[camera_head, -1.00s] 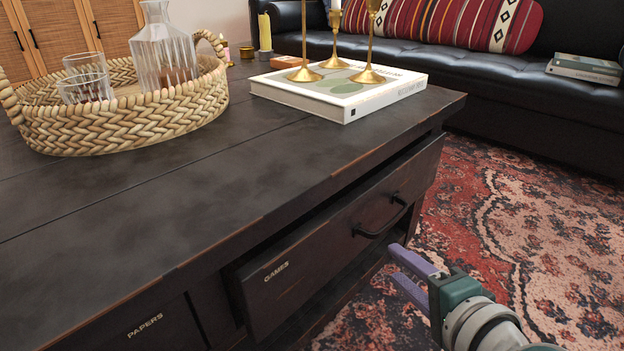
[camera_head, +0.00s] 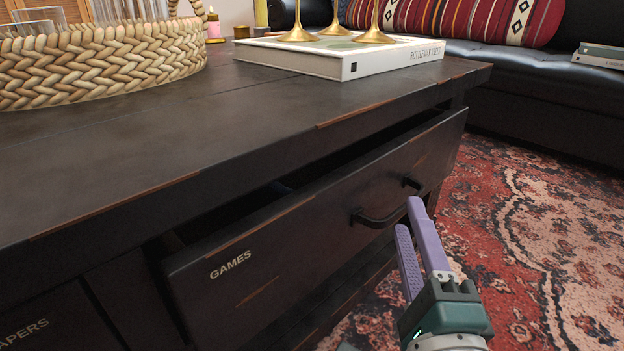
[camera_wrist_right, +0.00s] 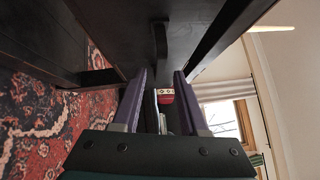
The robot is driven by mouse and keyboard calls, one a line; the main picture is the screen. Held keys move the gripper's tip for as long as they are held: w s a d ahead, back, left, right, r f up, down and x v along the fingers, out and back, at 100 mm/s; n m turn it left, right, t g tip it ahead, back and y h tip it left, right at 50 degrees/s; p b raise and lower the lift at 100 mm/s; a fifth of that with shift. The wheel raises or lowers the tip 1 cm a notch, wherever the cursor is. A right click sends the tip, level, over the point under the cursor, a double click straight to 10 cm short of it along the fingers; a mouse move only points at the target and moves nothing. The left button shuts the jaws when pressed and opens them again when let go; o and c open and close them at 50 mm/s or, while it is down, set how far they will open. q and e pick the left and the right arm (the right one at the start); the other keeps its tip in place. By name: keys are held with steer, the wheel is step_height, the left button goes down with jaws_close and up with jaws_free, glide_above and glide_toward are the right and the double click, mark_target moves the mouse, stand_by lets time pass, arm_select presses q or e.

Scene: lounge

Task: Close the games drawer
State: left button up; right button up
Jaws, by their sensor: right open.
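The games drawer (camera_head: 310,220) is a dark wooden drawer lettered GAMES in the coffee table. It stands partly open, with a dark gap behind its front's top edge. Its black bar handle (camera_head: 380,218) is on the front, toward the right. My right gripper (camera_head: 408,215) is open, its purple fingers just in front of the handle's right part. In the right wrist view, the drawer front (camera_wrist_right: 130,35) and handle (camera_wrist_right: 159,45) show beyond the open fingers (camera_wrist_right: 160,78), with nothing between the fingertips. Whether a finger touches the handle I cannot tell. My left gripper is out of view.
The dark table top (camera_head: 200,130) overhangs the drawer. It bears a woven basket (camera_head: 110,65) with glassware and a white book (camera_head: 345,60) under brass candlesticks. A papers drawer is at lower left. A patterned red rug (camera_head: 530,240) covers the floor at right; a black sofa (camera_head: 520,75) stands behind.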

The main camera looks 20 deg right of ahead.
steer(key=x, duration=0.2)
steer(key=shift+w+d, duration=0.15)
steer(key=shift+w, duration=0.15)
jaws_close()
stand_by(1.3)
